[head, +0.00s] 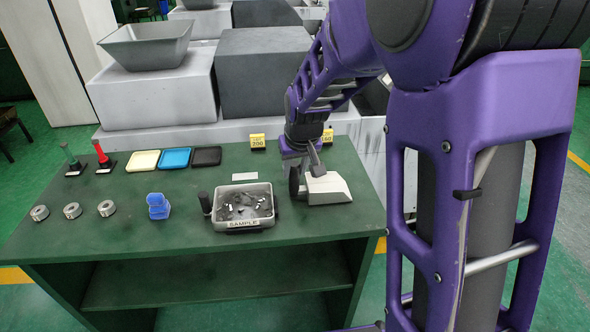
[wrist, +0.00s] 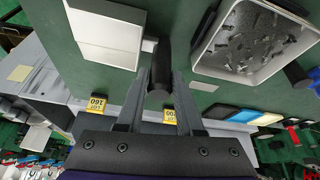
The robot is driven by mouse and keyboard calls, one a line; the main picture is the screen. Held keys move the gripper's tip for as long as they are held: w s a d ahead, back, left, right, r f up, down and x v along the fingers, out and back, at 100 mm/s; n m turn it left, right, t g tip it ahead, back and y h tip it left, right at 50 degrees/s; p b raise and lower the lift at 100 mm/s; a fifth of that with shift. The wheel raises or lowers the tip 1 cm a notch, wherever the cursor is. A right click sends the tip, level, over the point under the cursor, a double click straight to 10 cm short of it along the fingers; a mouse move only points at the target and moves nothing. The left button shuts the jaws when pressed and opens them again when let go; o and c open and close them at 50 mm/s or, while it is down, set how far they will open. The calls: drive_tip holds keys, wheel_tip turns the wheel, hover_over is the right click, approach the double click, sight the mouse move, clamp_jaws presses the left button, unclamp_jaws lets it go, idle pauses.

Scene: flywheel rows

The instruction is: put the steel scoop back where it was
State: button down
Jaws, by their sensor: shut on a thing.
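The steel scoop (head: 328,190) is a pale, open-looking pan with a dark handle. It is at the right part of the green table, to the right of the sample tray. My gripper (head: 303,182) is at its handle in the head view. In the wrist view, the gripper fingers (wrist: 160,88) are shut on the scoop's dark handle (wrist: 161,68), and the pale scoop body (wrist: 105,38) extends to the upper left. The scoop is at or just above the tabletop; I cannot tell if it touches. My arm partly hides the handle in the head view.
Yellow lot tags (head: 257,141) stand behind. A small white card (head: 245,177) lies behind the tray. The table's front strip (head: 200,241) is clear.

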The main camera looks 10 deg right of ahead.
drive_tip(key=shift+f, duration=0.2)
drive_tip(key=c, duration=1)
unclamp_jaws()
drive_tip(key=shift+f, duration=0.1)
drive_tip(key=o, duration=0.5)
drive_tip(key=shift+c, duration=0.2)
drive_tip(key=shift+s+r, duration=0.1)
drive_tip(key=shift+r, duration=0.5)
drive_tip(key=p+v, duration=0.1)
drive_tip(key=v, duration=1)
drive_tip(key=shift+r, duration=0.1)
